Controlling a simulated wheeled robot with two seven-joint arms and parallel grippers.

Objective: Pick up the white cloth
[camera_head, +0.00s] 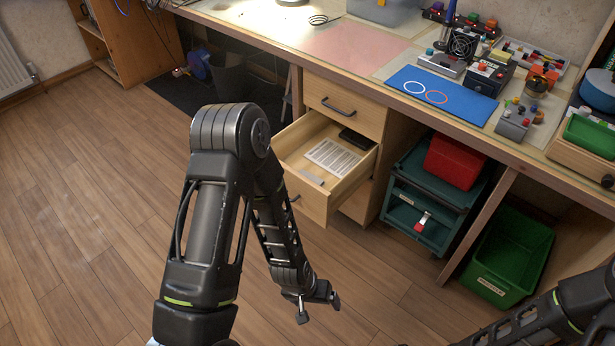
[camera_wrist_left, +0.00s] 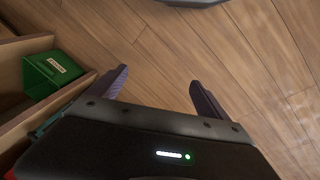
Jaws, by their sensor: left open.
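No thing in view is plainly a white cloth. A flat white piece with grey lines (camera_head: 332,157) lies in the open wooden drawer (camera_head: 322,200); I cannot tell whether it is cloth. A dark object (camera_head: 357,138) lies behind it. My left gripper (camera_head: 318,306) is open and empty, low over the floor in front of and below the drawer. In the left wrist view its two fingers (camera_wrist_left: 158,80) are spread with only wooden floor between them. My right arm enters at the bottom right; its gripper is out of the picture.
The workbench (camera_head: 270,28) holds a blue mat (camera_head: 443,94) and several devices. Under it are a teal cabinet (camera_head: 427,195) with a red box (camera_head: 454,162) and a green crate (camera_head: 508,257), also in the left wrist view (camera_wrist_left: 55,74). The floor at left is clear.

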